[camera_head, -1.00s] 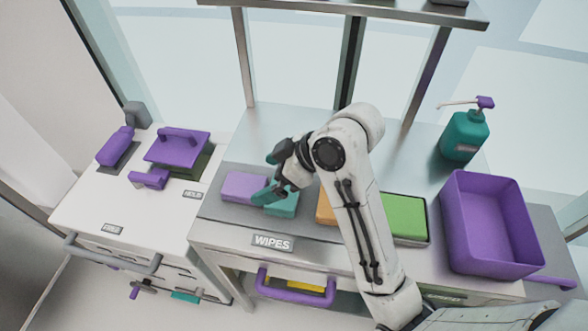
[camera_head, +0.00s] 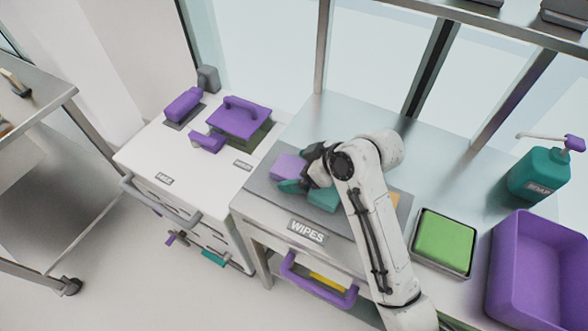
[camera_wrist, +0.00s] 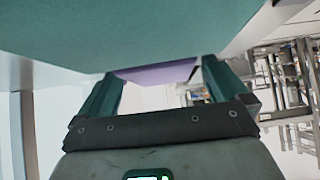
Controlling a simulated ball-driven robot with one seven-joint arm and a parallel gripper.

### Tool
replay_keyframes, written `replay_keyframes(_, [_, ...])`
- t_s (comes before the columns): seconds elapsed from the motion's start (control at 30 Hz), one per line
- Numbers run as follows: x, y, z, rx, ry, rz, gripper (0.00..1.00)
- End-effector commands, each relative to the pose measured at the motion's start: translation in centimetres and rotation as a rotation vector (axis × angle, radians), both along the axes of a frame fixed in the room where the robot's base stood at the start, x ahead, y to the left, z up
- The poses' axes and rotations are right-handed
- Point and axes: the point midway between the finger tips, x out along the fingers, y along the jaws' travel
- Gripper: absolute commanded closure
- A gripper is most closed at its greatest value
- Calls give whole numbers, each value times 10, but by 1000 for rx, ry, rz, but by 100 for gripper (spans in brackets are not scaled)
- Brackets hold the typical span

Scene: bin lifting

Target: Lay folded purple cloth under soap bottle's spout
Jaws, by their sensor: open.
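The folded purple cloth (camera_head: 287,166) lies at the left end of the grey mat on the counter, partly covered by my gripper. My gripper (camera_head: 298,180) is open, low over the purple cloth and the teal cloth (camera_head: 323,200) beside it. In the wrist view, the purple cloth (camera_wrist: 160,73) shows beyond and between the two teal fingers (camera_wrist: 160,90), and I see no grip on it. A large teal surface fills the top of that view. The teal soap bottle (camera_head: 541,172) stands upright at the right, its pale spout (camera_head: 538,136) pointing left.
An orange cloth (camera_head: 395,201) is partly hidden behind my arm. A green pad in a tray (camera_head: 470,262) and a purple bin (camera_head: 497,262) stand to the right. Shelf posts (camera_head: 433,68) rise behind. Bare counter (camera_head: 445,165) lies left of the bottle.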

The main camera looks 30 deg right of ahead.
Motion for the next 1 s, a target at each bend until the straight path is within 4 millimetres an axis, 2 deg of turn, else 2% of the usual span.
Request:
replay_keyframes(0.3, [3, 2, -4, -1, -1, 0, 1])
replay_keyframes(0.9, [3, 2, -3, 0, -1, -1, 58])
replay_keyframes(1.0, [3, 2, -3, 0, -1, -1, 58])
